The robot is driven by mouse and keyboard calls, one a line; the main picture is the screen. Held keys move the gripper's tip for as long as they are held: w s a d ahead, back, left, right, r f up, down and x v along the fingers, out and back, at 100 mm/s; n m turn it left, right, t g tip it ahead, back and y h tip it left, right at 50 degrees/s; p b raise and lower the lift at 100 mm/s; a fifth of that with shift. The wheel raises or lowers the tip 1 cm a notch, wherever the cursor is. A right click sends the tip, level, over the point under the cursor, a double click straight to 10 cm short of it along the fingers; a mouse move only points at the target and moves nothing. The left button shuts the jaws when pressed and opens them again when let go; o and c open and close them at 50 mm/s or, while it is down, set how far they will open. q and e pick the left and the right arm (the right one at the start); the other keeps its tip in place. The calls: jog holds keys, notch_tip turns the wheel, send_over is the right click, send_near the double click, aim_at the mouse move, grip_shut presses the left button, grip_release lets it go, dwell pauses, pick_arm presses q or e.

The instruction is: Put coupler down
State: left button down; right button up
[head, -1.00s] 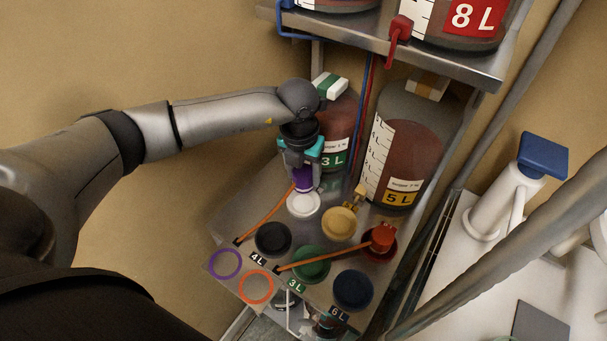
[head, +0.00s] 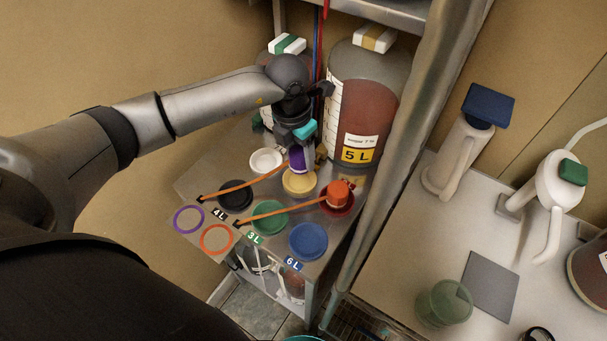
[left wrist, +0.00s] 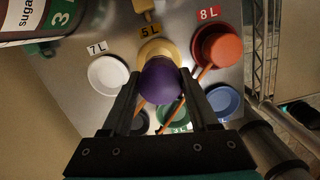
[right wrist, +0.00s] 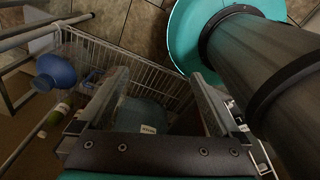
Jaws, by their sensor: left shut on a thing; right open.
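My left gripper (head: 302,152) is shut on a purple coupler (head: 297,160), with an orange tether running from it toward the plate's left edge. In the head view it is at the back rim of the yellow 5L cup (head: 299,184); contact cannot be told. In the left wrist view the coupler (left wrist: 160,82) sits between the fingers and overlaps the yellow cup (left wrist: 158,50). A purple ring (head: 189,220) and an orange ring (head: 216,240) are marked at the plate's front left. My right gripper (right wrist: 160,78) is open and empty, above a wire basket.
White (head: 266,161), black (head: 236,195), green (head: 270,217) and blue (head: 308,240) cups stand on the metal plate. An orange coupler (head: 338,193) sits in the red cup (head: 337,207). A 5L bottle (head: 365,110) stands behind. A rack post (head: 385,190) rises at the right.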

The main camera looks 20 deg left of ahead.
aim_at(299, 169)
pick_arm(q)
jog(key=shift+w+a+f, duration=0.1)
jog(key=shift+a+f, duration=0.05)
jog(key=shift+f, duration=2.65)
jog(key=shift+f, duration=0.2)
jog(key=shift+c, duration=0.8)
grip_release()
jog(key=shift+r, duration=0.1)
jog(key=r, duration=0.4)
jog(key=s+r, duration=0.1)
jog(key=r, duration=0.7)
jog(key=shift+s+a+r, duration=0.1)
jog(key=shift+s+a, duration=0.1)
